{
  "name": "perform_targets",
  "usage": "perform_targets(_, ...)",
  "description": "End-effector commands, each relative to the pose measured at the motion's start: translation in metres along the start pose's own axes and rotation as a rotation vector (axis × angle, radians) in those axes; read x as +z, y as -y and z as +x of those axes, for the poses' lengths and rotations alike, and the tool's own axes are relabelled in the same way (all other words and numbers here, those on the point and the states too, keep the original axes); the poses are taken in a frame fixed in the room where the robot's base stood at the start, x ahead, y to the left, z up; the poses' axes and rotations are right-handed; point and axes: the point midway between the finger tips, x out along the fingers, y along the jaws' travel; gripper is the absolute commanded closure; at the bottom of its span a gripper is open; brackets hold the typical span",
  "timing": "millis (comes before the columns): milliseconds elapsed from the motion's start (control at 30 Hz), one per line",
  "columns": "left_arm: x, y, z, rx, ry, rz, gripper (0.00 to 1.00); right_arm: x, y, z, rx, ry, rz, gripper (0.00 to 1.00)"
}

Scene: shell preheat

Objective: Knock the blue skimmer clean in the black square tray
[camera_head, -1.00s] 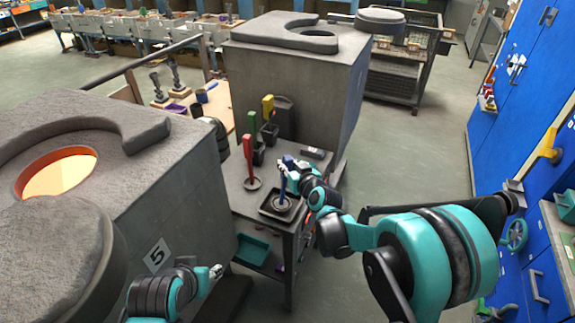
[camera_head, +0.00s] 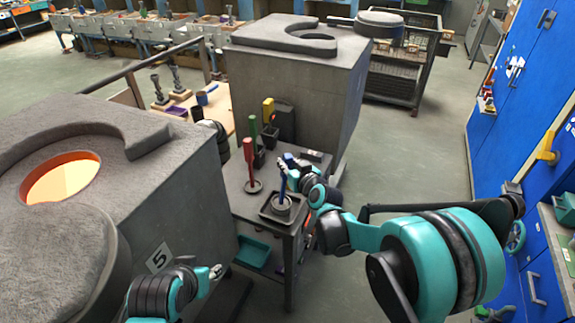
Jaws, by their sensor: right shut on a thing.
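The blue skimmer (camera_head: 283,189) stands about upright, its lower end over the black square tray (camera_head: 267,212) on the small grey stand. My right gripper (camera_head: 286,165) is shut on the blue skimmer near the top of its handle. The skimmer's dark round head (camera_head: 282,204) shows at the tray; whether it touches the tray floor I cannot tell. My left gripper (camera_head: 216,271) is low at the left, beside the furnace marked 5 and away from the stand; its fingers are too small to read.
A red-handled tool (camera_head: 249,160) stands in a round dish left of the tray. Green (camera_head: 254,133) and yellow (camera_head: 268,112) tools stand behind it in dark holders. The furnace (camera_head: 175,215) with a glowing opening is at left, another furnace (camera_head: 295,85) behind. Floor at right is clear.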

Motion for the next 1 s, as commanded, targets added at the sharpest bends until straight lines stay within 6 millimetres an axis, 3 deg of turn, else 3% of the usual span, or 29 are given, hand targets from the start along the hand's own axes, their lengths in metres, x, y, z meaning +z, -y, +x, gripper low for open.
perform_targets(500, -0.024, 0.000, -0.034, 0.000, 0.000, 0.000, 0.60, -0.055, 0.005, -0.018, 0.000, -0.001, 0.000, 1.00)
perform_targets(1000, -0.025, 0.000, -0.035, 0.000, 0.000, 0.000, 0.60, -0.057, 0.005, -0.018, 0.000, -0.001, 0.000, 1.00)
